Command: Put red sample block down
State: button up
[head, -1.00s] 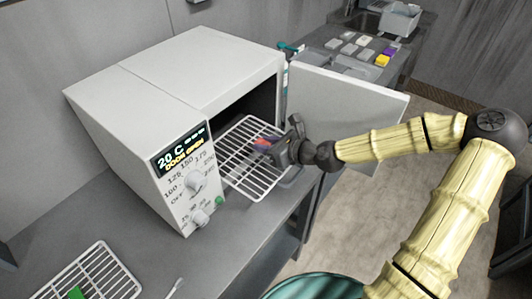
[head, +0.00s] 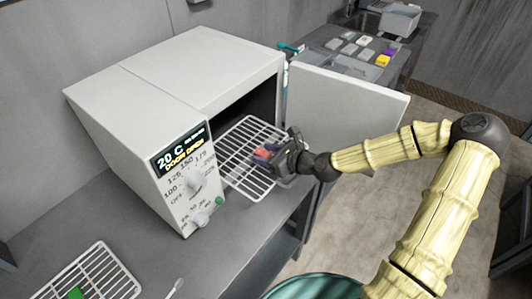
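The red sample block (head: 262,155) is at the wire rack (head: 240,172) that sticks out of the open oven. It is small in the head view, and I cannot tell whether it rests on the wires or is held just above them. My gripper (head: 272,151) reaches in from the right over the rack's right side, with its fingertips at the block. The fingers are small and partly overlap the block, so their opening is unclear.
The grey oven (head: 180,75) shows 20 C and door open. Its door (head: 345,105) stands open to the right, behind my arm. Another wire rack (head: 95,275) with a green block (head: 75,293) lies at lower left. Several coloured blocks sit on the back counter (head: 340,62).

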dwell(0.3)
jog(key=shift+r, duration=0.15)
jog(key=v, duration=1.2)
dwell(1.1)
